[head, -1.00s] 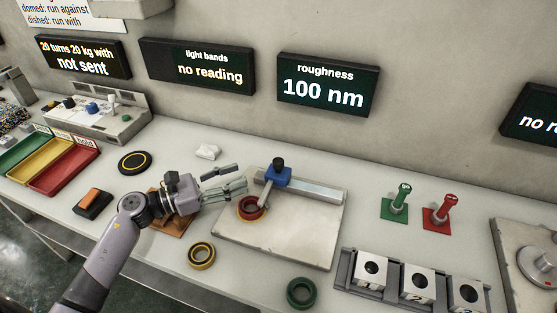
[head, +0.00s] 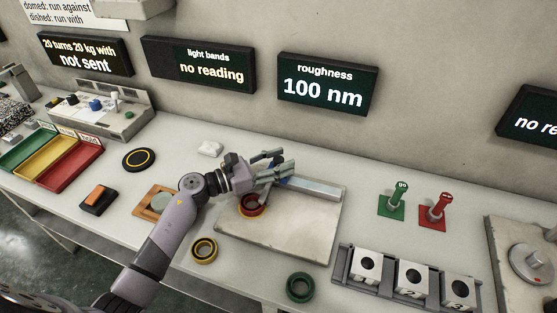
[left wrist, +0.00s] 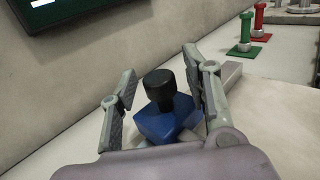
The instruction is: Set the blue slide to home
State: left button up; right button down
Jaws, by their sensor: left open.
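The blue slide (left wrist: 163,120) with its black knob (left wrist: 159,88) stands on a grey rail (head: 312,189) along the back of a pale plate (head: 290,228). In the left wrist view it sits between the two fingers of my left gripper (left wrist: 160,100), which is open. In the head view my left gripper (head: 273,168) covers most of the slide. A red ring (head: 250,206) lies on the plate just in front of the slide. I cannot tell if the fingers touch the slide. My right gripper is not in view.
Green (head: 394,200) and red (head: 436,212) posts stand right of the plate. A rack of numbered blocks (head: 410,279) is at the front right. A black-yellow ring (head: 204,250) and a green ring (head: 300,286) lie in front. A display (head: 327,85) reads "roughness 100 nm".

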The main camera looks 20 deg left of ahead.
pick_arm(q)
grip_shut()
dwell(0.4)
